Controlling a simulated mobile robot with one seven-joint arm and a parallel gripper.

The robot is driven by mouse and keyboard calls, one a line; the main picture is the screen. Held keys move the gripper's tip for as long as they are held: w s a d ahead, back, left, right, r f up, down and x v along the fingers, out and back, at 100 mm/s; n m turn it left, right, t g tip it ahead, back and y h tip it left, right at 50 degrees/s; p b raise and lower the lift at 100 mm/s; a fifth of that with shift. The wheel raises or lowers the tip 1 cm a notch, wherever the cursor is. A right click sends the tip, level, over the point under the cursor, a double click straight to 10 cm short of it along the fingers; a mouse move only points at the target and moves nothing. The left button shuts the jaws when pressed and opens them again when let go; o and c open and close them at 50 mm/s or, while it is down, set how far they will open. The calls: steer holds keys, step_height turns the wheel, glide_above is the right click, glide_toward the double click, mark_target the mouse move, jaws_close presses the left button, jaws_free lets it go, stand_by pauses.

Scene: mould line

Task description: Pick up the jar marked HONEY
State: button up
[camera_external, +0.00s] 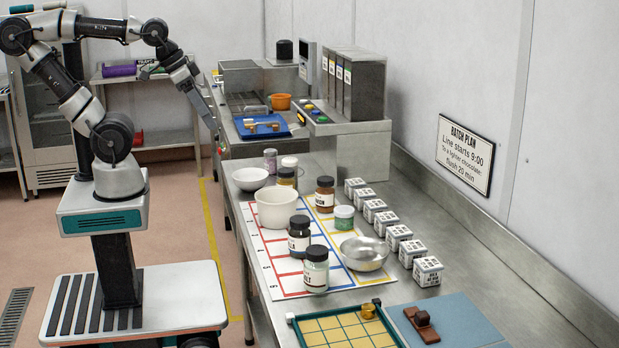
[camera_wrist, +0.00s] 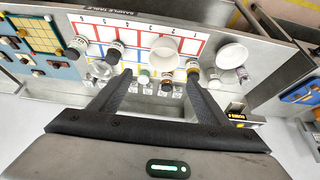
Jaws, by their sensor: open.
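Several lidded jars stand on the steel bench; their labels are too small to read surely, so I cannot tell which says HONEY. A dark jar (camera_external: 299,237) and a pale jar with a dark lid (camera_external: 316,269) stand nearer. My gripper (camera_wrist: 158,93) is open and empty, raised left of the bench in the external view, apart from all jars.
A cream bowl (camera_external: 277,209), a white bowl (camera_external: 250,179) and a steel bowl (camera_external: 364,254) stand among the jars. Several printed cubes (camera_external: 399,238) line the wall side. A yellow-gridded tray (camera_external: 346,331) lies at the near end. A machine (camera_external: 350,140) stands beyond.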

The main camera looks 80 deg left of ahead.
steer(key=w+a+m+g+b, duration=0.1)
steer(key=w+a+g+b, duration=0.3)
steer(key=w, duration=0.8)
steer(key=m+g, duration=0.1)
steer(key=g, duration=0.1)
glide_above(287, 170)
step_height(287, 170, down, 12)
steer(key=f, duration=0.1)
step_height(287, 170, down, 10)
steer(key=shift+f+b, duration=0.1)
steer(key=shift+b, duration=0.35)
steer(key=shift+s+f, duration=0.15)
steer(key=shift+f, duration=3.1)
steer(key=c, duration=1.3)
